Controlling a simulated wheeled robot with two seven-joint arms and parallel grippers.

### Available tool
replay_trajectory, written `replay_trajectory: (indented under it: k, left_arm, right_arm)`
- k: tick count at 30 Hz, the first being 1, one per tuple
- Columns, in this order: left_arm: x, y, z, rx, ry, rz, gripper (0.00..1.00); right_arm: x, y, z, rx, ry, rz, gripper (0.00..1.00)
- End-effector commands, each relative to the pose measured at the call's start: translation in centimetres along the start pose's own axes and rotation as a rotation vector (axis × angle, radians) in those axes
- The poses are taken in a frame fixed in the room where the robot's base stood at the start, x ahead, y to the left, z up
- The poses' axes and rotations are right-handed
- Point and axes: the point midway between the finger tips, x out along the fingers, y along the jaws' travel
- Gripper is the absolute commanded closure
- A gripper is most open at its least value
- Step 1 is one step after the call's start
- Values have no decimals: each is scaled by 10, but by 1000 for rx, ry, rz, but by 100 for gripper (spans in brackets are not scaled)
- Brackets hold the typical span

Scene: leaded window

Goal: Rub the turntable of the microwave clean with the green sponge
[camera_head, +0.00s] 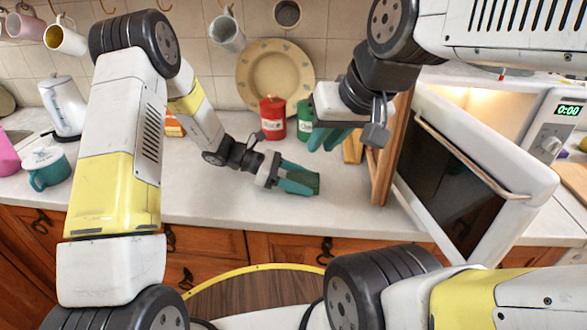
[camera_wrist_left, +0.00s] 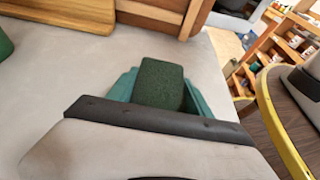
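The green sponge (camera_head: 314,184) is a small dark green block low over the counter, or on it; I cannot tell which. My left gripper (camera_head: 300,180) has its teal fingers on both sides of the sponge. The sponge (camera_wrist_left: 160,84) also shows between the fingers in the left wrist view. The white microwave (camera_head: 545,125) stands at the right with its door (camera_head: 480,165) swung open and its inside lit. The turntable is hidden behind the door and my right arm. My right gripper (camera_head: 328,139) is empty above the counter, left of the door, its fingers apart.
A wooden upright piece (camera_head: 386,150) stands just left of the door. A red canister (camera_head: 272,119) and a green canister (camera_head: 305,121) stand behind my left gripper. A teal mug (camera_head: 46,168) and white kettle (camera_head: 63,106) are at the left. The middle counter (camera_head: 215,195) is clear.

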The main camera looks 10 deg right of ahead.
Motion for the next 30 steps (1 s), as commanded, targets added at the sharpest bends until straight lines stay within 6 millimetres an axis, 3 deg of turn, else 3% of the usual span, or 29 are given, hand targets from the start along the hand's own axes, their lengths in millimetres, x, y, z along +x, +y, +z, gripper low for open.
replay_trajectory:
  k: [2,13,21,30]
  left_arm:
    - [0,0,0,0,0,0,78]
    - [-2,0,5,1,0,1,79]
    - [-15,1,34,4,0,2,79]
    - [-25,-70,36,-4,-1,1,79]
  right_arm:
    - [0,0,0,0,0,0,82]
    - [0,0,0,0,0,0,82]
    - [0,0,0,0,0,0,82]
    - [0,0,0,0,0,0,82]
